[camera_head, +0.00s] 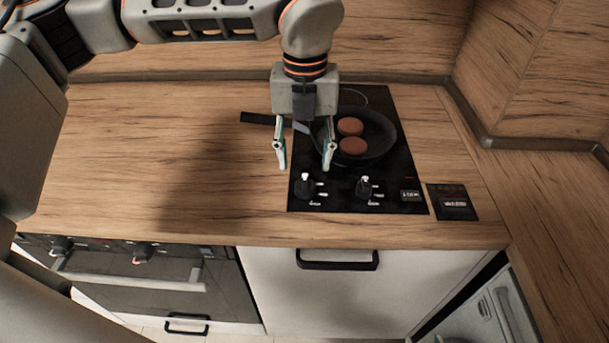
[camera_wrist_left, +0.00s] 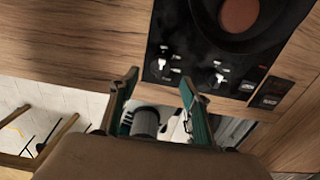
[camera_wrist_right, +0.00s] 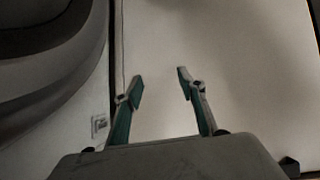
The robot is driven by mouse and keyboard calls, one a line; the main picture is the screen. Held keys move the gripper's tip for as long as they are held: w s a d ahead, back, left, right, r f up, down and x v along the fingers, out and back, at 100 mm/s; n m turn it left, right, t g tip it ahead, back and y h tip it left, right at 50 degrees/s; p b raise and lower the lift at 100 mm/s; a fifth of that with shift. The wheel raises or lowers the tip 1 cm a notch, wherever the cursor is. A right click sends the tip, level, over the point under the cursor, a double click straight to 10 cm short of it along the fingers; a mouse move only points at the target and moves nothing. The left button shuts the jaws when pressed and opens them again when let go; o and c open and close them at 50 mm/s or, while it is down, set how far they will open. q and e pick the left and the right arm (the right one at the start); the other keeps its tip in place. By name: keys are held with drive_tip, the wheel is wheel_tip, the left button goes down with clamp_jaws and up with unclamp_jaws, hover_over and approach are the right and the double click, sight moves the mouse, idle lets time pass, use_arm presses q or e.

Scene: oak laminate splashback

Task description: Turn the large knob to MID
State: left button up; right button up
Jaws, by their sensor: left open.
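The black cooktop (camera_head: 335,203) carries two dark knobs with pale pointers along its front: a left knob (camera_head: 306,188) and a right knob (camera_head: 364,188). Both also show in the left wrist view, the left knob (camera_wrist_left: 163,69) and the right knob (camera_wrist_left: 217,78). I cannot tell which is larger, and the lettering beside them is too small to read. My left gripper (camera_head: 306,167) points down over the cooktop's left side, open and empty, apart from both knobs. My right gripper (camera_wrist_right: 160,75) is open and empty before a pale surface, outside the head view.
A dark pan (camera_head: 379,135) with two brown patties stands behind the knobs, its handle (camera_head: 258,118) pointing left. A small black panel (camera_head: 452,202) lies right of the cooktop. The wooden counter (camera_head: 150,150) to the left is clear. An oven (camera_head: 140,275) is below.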

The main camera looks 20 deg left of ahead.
sight(305, 180)
use_arm(q)
wheel_tip(305, 180, down, 7)
idle(0.4)
drive_tip(key=shift+c, duration=0.5)
drive_tip(key=c, duration=1)
